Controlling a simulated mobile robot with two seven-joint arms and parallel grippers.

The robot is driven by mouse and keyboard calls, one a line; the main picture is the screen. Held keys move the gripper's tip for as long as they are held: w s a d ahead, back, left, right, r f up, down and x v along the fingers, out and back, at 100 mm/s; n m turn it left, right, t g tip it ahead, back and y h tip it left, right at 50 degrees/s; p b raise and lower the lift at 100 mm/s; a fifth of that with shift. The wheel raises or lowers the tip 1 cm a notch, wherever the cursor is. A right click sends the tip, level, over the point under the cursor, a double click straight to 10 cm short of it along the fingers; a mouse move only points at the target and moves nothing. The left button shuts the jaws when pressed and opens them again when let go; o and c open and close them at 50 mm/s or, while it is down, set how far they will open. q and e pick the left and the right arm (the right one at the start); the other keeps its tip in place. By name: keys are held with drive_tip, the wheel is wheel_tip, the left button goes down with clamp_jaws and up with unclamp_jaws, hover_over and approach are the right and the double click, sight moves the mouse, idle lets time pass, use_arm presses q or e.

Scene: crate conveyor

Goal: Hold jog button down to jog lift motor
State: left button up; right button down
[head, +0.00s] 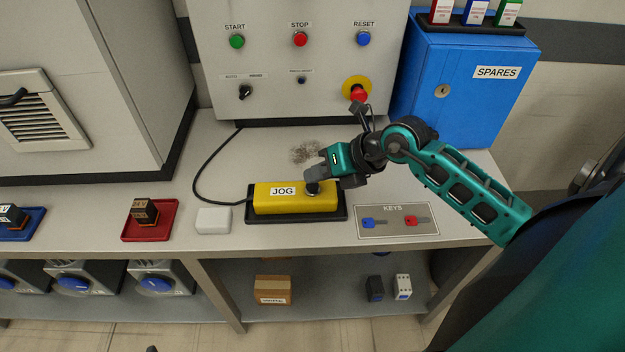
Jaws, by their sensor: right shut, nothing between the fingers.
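The yellow jog box (270,206), labelled JOG, lies on a dark base on the workbench, with a black cable running from its left end. The dark jog button (312,188) is on the box's top, right of the label. My right gripper (311,180) is shut and empty, with its fingertips right at the button. They appear to touch it, but I cannot tell whether the button is pressed down. The fingers partly cover the button. My left gripper is not in view.
A control panel (270,75) with several buttons stands behind. The blue SPARES cabinet (465,90) is at the right. A KEYS mat (398,231), a white block (213,221) and a red tray (133,233) flank the jog box.

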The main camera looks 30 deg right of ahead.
sight(318, 186)
drive_tip(key=shift+r, duration=0.35)
wheel_tip(318, 186, up, 5)
drive_tip(key=p, duration=0.5)
drive_tip(key=shift+r, duration=0.15)
idle(0.4)
